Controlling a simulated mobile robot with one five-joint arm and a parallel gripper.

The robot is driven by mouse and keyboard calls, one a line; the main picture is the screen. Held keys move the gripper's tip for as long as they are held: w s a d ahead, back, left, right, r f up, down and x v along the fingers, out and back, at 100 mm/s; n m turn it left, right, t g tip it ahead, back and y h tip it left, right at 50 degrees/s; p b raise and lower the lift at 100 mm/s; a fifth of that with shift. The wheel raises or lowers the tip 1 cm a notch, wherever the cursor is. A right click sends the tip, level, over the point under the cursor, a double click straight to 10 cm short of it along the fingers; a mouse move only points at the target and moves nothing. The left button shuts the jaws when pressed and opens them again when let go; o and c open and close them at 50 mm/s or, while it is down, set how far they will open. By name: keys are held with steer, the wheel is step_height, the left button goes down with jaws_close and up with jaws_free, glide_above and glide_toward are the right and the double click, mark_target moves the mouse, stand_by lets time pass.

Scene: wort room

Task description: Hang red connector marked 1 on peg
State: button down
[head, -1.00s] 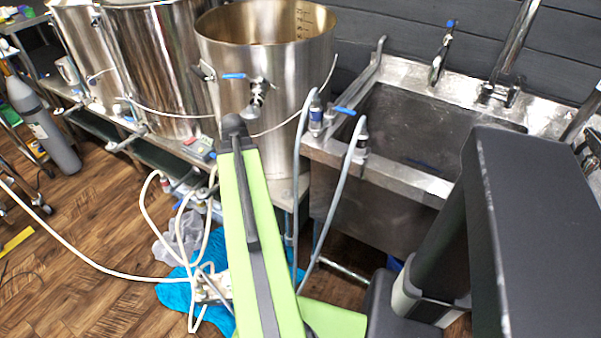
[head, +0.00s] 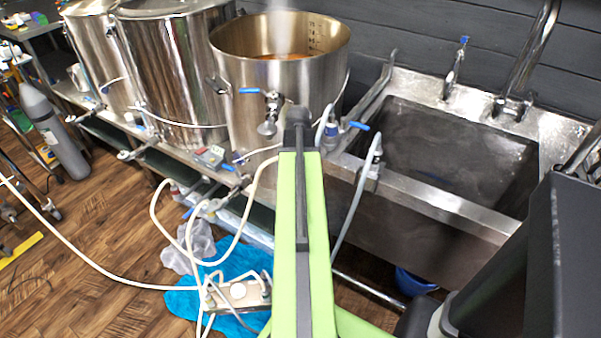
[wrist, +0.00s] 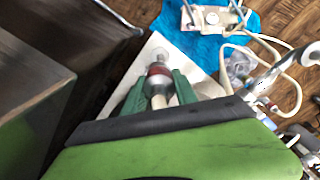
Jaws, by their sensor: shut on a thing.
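In the wrist view, my gripper (wrist: 158,88) has its green fingers closed on the sides of a connector (wrist: 157,72) with a red band and a metallic end. The connector points away from the wrist, over a pale flat surface. Its number is not legible. In the head view, my green arm reaches toward the front of the open steel pot, and my gripper and the held connector are hidden behind it. A small red fitting (head: 174,187) shows at the lower bench beside a white hose. I cannot make out which part is the peg.
The steel pot (head: 265,95) steams; its blue-handled valve (head: 268,112) is near my arm. Blue-banded connectors (head: 331,130) on hoses stand at the edge of the sink (head: 440,205). White hoses, a blue cloth (head: 190,302) and a small pump (head: 240,292) lie on the floor.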

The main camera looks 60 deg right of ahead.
steer(key=shift+w+f+b, duration=0.1)
steer(key=shift+f+b, duration=3.5)
steer(key=shift+f, duration=0.05)
steer(key=shift+a+f+b, duration=0.1)
steer(key=shift+f+b, duration=1.25)
steer(key=c, duration=0.9)
jaws_free()
steer(key=shift+r, duration=0.1)
step_height(320, 180, up, 18)
steer(key=p, duration=1.7)
steer(key=shift+f+p, duration=0.2)
steer(key=shift+p, duration=0.2)
steer(key=shift+f, duration=0.1)
steer(key=shift+f, duration=0.1)
